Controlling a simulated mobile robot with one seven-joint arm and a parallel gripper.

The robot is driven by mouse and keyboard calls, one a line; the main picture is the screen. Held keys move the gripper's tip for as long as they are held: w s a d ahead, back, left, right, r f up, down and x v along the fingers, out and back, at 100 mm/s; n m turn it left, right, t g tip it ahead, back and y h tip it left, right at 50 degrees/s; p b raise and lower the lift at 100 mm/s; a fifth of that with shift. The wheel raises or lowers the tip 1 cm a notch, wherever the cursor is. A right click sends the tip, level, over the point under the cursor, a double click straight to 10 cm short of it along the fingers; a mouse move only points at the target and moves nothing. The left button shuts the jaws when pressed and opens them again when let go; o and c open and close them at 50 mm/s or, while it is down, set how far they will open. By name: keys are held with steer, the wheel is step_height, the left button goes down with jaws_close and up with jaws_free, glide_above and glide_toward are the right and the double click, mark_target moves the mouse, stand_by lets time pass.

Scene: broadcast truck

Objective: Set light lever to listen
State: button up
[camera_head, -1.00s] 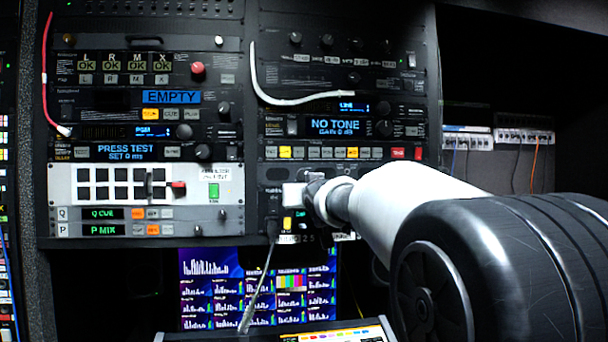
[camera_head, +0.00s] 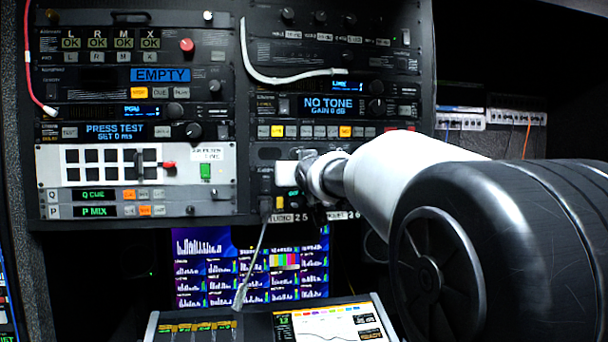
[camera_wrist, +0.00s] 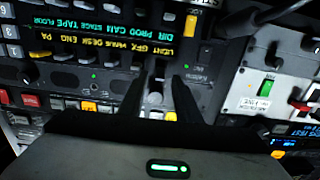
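A small grey lever (camera_wrist: 156,98), below that word in the picture, shows between the two dark fingers of my gripper (camera_wrist: 164,80). The fingers are apart, with a gap around the lever; I cannot tell whether either touches it. The lever's exact setting is unclear. In the head view, my gripper (camera_head: 302,178) is at the lower right rack panel and hides most of the levers there.
A grey cable (camera_head: 256,258) hangs from the panel left of my gripper. A white button panel (camera_head: 52,168) is to the left. A screen (camera_head: 205,270) and a tilted console (camera_head: 258,326) are below. A dark recess lies right of the rack.

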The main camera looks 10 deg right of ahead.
steer(key=s+b, duration=0.5)
steer(key=s, duration=1.1)
steer(key=shift+s+r, duration=0.25)
steer(key=shift+r, duration=0.1)
steer(key=s+f+g+p, duration=0.1)
steer(key=s+f+g, duration=0.5)
steer(key=s+f, duration=0.7)
steer(key=s+f+g+p, duration=0.2)
steer(key=s+f+g, duration=0.4)
steer(key=s+f, duration=0.8)
step_height(320, 180, down, 6)
steer(key=shift+a, duration=0.1)
